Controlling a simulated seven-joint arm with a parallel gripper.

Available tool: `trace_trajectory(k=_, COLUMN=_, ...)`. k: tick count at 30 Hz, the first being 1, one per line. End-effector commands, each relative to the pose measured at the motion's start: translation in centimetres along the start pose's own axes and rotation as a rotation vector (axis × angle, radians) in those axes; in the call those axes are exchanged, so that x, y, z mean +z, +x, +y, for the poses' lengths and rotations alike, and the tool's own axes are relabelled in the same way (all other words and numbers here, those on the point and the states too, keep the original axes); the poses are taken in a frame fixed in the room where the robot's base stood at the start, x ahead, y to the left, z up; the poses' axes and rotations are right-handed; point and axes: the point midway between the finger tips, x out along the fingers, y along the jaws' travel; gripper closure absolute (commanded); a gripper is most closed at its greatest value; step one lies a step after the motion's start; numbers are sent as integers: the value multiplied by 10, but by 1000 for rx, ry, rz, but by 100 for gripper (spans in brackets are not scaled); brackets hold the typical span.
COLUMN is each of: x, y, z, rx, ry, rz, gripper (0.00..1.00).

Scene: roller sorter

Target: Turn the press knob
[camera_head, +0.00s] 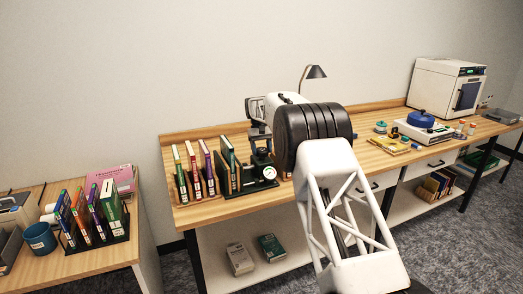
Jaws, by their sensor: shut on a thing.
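The press (264,178) is a small dark green device with a round white gauge (268,172). It stands on the long wooden bench, at the right end of the row of books. My gripper (260,146) points down at the top of the press and is small in this view. It is shut on the press knob, which is mostly hidden between the fingers. My black wrist joint and white lattice arm link cover the bench just right of the press.
Upright books (195,172) in a rack stand close left of the press. A lamp (316,72) rises behind my arm. Further right are a blue-topped device (422,119) and a white oven (445,88).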

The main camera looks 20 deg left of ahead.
Motion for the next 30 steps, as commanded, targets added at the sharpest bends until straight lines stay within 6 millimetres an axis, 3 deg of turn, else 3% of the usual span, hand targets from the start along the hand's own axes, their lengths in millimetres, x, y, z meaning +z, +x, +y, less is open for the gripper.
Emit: trace_trajectory(k=30, x=2, y=0, z=3, rx=-371, ry=891, rz=1, gripper=63)
